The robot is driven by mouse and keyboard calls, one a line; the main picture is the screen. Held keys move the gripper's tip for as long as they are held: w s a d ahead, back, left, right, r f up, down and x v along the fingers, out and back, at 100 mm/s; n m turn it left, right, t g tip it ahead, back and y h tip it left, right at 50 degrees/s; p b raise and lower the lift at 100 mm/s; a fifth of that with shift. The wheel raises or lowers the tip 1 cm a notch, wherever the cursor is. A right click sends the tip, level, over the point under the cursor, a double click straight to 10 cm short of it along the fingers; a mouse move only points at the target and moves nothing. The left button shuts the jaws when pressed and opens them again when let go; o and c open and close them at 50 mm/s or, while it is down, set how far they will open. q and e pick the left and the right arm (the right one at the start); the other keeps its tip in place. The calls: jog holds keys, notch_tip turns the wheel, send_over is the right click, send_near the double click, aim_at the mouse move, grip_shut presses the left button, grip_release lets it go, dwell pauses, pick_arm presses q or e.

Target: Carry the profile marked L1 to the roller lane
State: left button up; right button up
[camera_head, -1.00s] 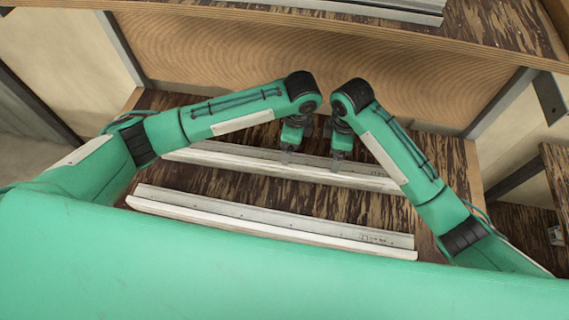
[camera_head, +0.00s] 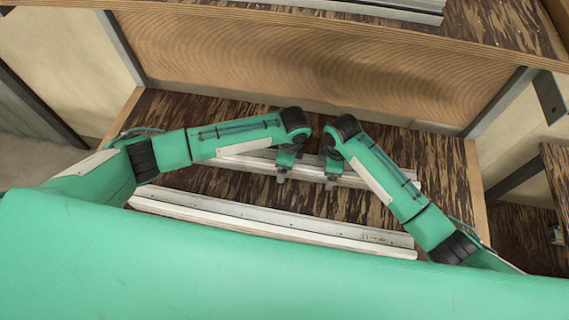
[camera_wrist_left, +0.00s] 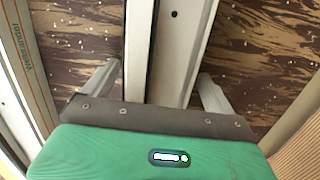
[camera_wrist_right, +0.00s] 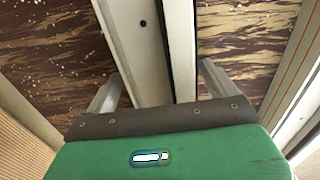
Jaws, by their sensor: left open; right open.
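Two long pale profiles lie on the brown wooden surface, a far one (camera_head: 307,173) and a near one (camera_head: 270,222). The near one has a small dark marking at its right end, too small to read, so I cannot tell which is L1. My left gripper (camera_head: 281,179) and right gripper (camera_head: 332,184) are side by side at the far profile, both open. In the left wrist view the profile (camera_wrist_left: 182,45) runs between the spread fingers. In the right wrist view the profile (camera_wrist_right: 138,45) also runs between them. Part of the far profile is hidden under my arms.
A higher wooden shelf (camera_head: 480,40) at the back carries another metal profile (camera_head: 370,10). A wooden panel (camera_head: 300,70) stands below it. Grey uprights (camera_head: 505,100) flank the bench. The wooden surface between the two profiles is clear.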

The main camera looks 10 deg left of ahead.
pick_arm(q)
jog(key=shift+c, duration=0.4)
pick_arm(e)
jog(key=shift+c, duration=0.4)
pick_arm(q)
jog(key=c, duration=1.7)
pick_arm(e)
jog(key=c, duration=1.7)
pick_arm(q)
jog(key=shift+c, duration=0.2)
pick_arm(e)
jog(key=shift+r, duration=0.1)
pick_arm(q)
jog(key=shift+r, duration=0.15)
